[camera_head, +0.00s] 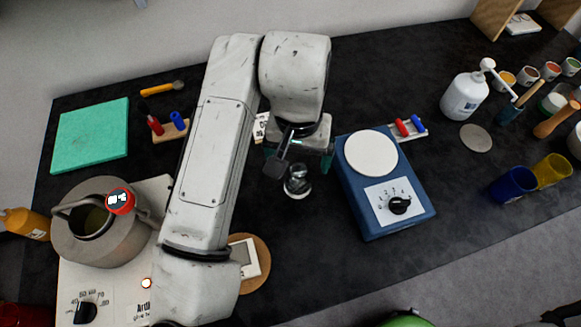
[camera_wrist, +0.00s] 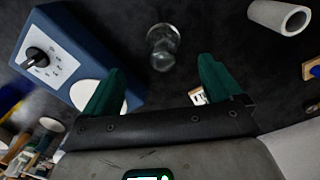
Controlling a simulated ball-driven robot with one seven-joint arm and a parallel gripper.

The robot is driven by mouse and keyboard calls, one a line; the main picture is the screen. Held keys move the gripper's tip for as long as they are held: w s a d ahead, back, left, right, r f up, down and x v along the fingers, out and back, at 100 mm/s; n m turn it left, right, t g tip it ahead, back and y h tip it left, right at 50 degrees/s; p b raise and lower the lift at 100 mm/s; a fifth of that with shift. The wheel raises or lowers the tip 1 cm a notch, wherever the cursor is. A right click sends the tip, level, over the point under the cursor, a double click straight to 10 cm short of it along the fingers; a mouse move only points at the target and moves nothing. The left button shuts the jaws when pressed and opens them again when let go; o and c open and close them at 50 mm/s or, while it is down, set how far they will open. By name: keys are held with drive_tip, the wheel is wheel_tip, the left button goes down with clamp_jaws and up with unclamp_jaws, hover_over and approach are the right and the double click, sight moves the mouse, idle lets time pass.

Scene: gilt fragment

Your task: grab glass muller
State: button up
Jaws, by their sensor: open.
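The glass muller (camera_head: 297,181) is a small clear glass piece standing on the dark tabletop, left of the blue hotplate-like device. It also shows in the wrist view (camera_wrist: 163,46), beyond the fingertips and roughly between their lines. My gripper (camera_head: 299,160) is over the table just behind the muller in the head view. In the wrist view its two green fingers (camera_wrist: 158,80) are spread apart with nothing between them. The muller appears apart from both fingers. Part of my gripper is hidden by my arm in the head view.
The blue device (camera_head: 382,228) with a white round plate stands close to the right of the muller. A round wooden board (camera_head: 262,277) lies lower left. In the wrist view a grey hollow cylinder (camera_wrist: 281,16) lies upper right. The table in front of the muller is clear.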

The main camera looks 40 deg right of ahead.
sight(299, 170)
wheel_tip(299, 170, down, 5)
drive_tip(key=shift+d+r, duration=0.1)
drive_tip(key=shift+r, duration=0.1)
drive_tip(key=shift+w+f+p, duration=0.15)
drive_tip(key=shift+f+p, duration=0.15)
drive_tip(key=shift+f, duration=0.95)
drive_tip(key=shift+w+f+p, duration=0.1)
drive_tip(key=shift+f+p, duration=0.2)
drive_tip(key=shift+f, duration=0.9)
drive_tip(key=c, duration=1.3)
